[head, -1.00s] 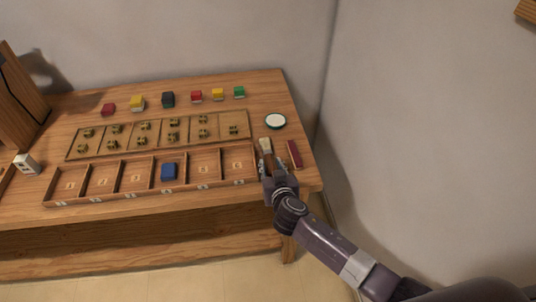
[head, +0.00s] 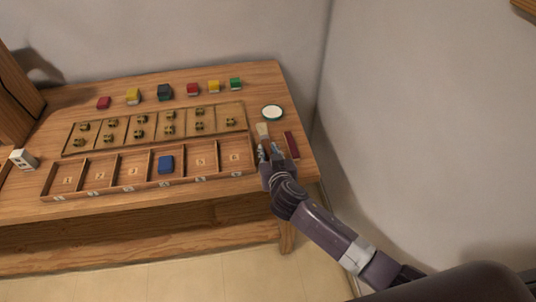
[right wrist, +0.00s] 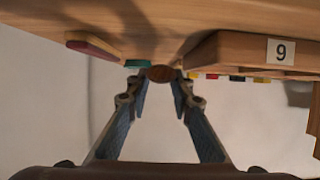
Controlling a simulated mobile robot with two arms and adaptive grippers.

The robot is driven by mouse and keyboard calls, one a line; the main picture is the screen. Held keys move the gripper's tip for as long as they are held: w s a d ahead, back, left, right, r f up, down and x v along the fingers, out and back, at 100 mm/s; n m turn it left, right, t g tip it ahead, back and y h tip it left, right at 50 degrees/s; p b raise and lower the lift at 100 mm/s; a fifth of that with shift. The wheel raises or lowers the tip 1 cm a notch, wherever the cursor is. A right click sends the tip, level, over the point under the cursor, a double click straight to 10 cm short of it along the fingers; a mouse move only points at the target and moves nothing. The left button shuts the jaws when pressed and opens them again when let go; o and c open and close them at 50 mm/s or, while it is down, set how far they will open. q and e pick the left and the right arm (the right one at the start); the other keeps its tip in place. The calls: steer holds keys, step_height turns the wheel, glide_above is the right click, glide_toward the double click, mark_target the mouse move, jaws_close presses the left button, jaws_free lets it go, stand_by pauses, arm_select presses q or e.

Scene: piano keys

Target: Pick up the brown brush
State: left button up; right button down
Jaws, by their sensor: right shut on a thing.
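The brown brush (head: 263,131), with pale bristles pointing away from me, is near the right end of the table, between the compartment box and a dark red bar. My right gripper (head: 268,154) reaches it from the front and is shut on its handle. In the right wrist view, the round brown handle end (right wrist: 161,73) sits between the fingertips of the gripper (right wrist: 160,84). I cannot tell whether the brush still touches the table. My left gripper is not in view.
The dark red bar (head: 292,145) lies close to the right of the gripper. A round white-topped jar (head: 273,112) stands behind the brush. The compartment box (head: 119,185) is close on the left, with a blue block (head: 166,164) in it. Several coloured blocks line the back.

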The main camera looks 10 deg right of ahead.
step_height(320, 180, up, 17)
steer(key=shift+d, duration=0.1)
stand_by(0.6)
